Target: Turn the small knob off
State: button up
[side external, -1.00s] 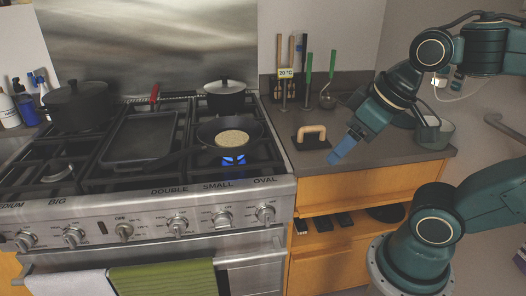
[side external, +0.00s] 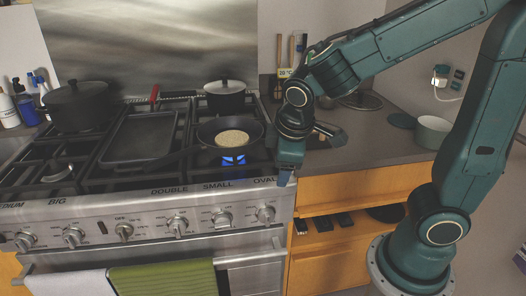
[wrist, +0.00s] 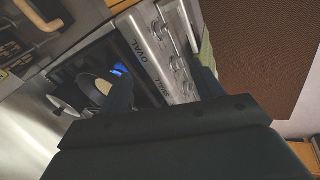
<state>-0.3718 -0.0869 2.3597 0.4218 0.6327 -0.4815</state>
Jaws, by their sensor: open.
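The small knob (side external: 222,218) is a round metal knob on the stove's front panel, below the word SMALL.
The oval knob (side external: 265,213) is right of the small knob; the double knob (side external: 178,226) is left. A green towel (side external: 163,277) hangs on the oven handle below. A lidded pot (side external: 225,96) stands behind the pan. A pale bowl (side external: 432,131) sits on the right counter.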

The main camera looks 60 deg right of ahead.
jog(key=w+a+f+n+t+h, duration=0.1)
jog(key=w+a+f+n+h, duration=0.15)
jog(key=f+n, duration=0.2)
jog(key=w+a+f+n+h, duration=0.2)
jog(key=w+a+f+n, duration=0.15)
jog(key=f, duration=0.25)
jog(key=n+t+h, duration=0.2)
jog(key=n+t, duration=0.4)
jog(key=n, duration=0.6)
send_near(223, 226)
jog(key=shift+v, duration=1.8)
jog(key=shift+w+d+r, duration=0.1)
jog(key=shift+w+r, duration=0.05)
jog(key=shift+w, duration=0.05)
jog(key=x, duration=1.3)
jog(key=shift+w+d+f, duration=0.1)
jog(key=shift+d+f, duration=0.1)
jog(key=shift+f, duration=0.15)
jog(key=c, duration=1)
jog(key=shift+o, duration=0.2)
